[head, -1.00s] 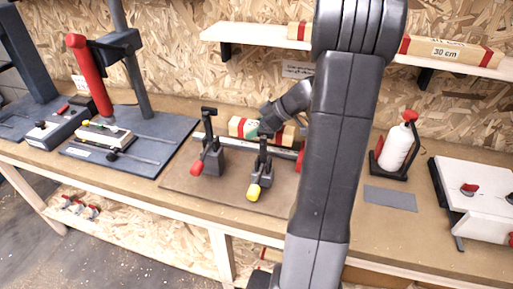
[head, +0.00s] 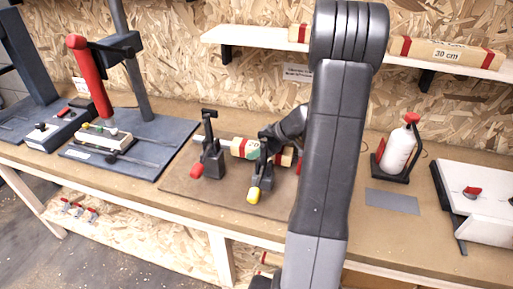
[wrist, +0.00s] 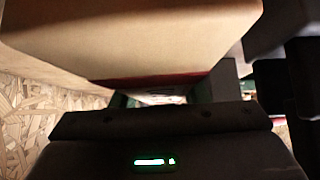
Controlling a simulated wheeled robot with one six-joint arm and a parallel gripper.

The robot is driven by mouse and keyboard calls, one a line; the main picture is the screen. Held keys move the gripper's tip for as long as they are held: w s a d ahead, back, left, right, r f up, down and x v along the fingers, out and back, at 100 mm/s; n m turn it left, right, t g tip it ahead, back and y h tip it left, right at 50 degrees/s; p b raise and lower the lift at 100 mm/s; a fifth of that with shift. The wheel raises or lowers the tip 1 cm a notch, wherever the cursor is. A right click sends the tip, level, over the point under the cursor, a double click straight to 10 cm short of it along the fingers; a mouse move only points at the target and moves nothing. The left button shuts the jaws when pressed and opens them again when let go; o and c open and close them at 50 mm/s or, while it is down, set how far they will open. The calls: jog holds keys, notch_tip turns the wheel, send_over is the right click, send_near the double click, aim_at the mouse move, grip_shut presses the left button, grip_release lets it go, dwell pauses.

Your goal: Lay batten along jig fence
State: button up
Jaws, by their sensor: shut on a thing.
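The batten (head: 241,148), a tan bar with a red band at its left end, lies level at the jig board (head: 185,182), behind the two toggle clamps. My gripper (head: 259,145) is shut on it from above; its fingers are mostly hidden behind the yellow-tipped clamp (head: 256,184) and my arm. In the wrist view the batten (wrist: 130,40) fills the top, against the gripper (wrist: 160,98). The pale jig fence (head: 200,139) shows at its left end, at the batten's back. Whether the batten touches fence or board I cannot tell. My arm hides its right part.
The red-tipped clamp (head: 208,160) stands upright at the left of the board. A drill-press stand (head: 135,135) is further left. A white bottle (head: 398,150) in a holder and a grey mat (head: 391,201) are at the right. A shelf (head: 270,45) with spare battens is above.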

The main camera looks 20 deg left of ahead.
aim_at(283, 150)
jog(key=shift+f, duration=0.35)
jog(key=o, duration=1.1)
jog(key=shift+r, duration=0.35)
jog(key=p+v, duration=0.1)
jog(key=v, duration=1.1)
jog(key=shift+r, duration=0.25)
